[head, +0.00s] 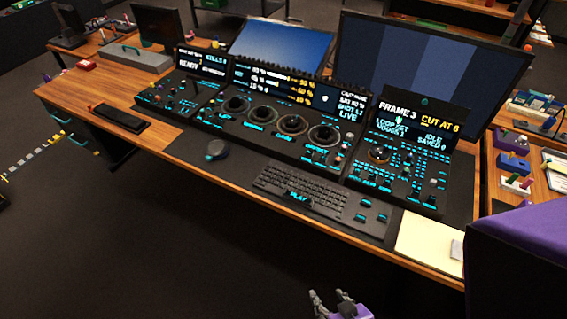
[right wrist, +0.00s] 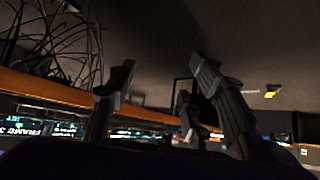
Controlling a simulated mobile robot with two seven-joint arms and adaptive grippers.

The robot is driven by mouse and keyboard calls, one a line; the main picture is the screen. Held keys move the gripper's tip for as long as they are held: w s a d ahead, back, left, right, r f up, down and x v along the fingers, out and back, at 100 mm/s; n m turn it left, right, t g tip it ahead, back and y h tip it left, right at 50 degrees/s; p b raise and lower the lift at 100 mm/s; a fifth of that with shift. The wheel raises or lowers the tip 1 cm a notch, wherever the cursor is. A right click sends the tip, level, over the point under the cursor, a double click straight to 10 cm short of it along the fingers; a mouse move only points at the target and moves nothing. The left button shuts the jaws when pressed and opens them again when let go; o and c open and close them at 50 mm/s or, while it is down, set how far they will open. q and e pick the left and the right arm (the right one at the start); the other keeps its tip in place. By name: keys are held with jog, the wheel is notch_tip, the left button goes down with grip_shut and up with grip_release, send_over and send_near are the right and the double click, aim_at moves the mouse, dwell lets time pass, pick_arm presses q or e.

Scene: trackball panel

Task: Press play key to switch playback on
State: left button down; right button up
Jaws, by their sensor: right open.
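The play key is marked by a glowing cyan "PLAY" label (head: 298,197) at the front of the black keyboard (head: 278,184), in the head view. The right panel's screen (head: 417,118) reads "FRAME 3", "CUT AT 6", "IDLE" and "SAVED 0". My right gripper (head: 328,297) is at the bottom of the head view, in front of the desk's front edge and apart from the keyboard. Its fingers are spread and empty. In the right wrist view the dark fingers (right wrist: 160,85) stand apart, with the lit panel low behind them. My left gripper is not in view.
A mouse (head: 217,150) lies left of the keyboard. Trackball panels (head: 285,123) and large monitors (head: 435,65) stand behind it. A pale yellow pad (head: 424,240) lies at the desk's right end. The floor in front of the desk (head: 150,230) is clear.

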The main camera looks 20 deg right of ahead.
jog(key=shift+s, duration=0.1)
grip_shut()
dwell(1.1)
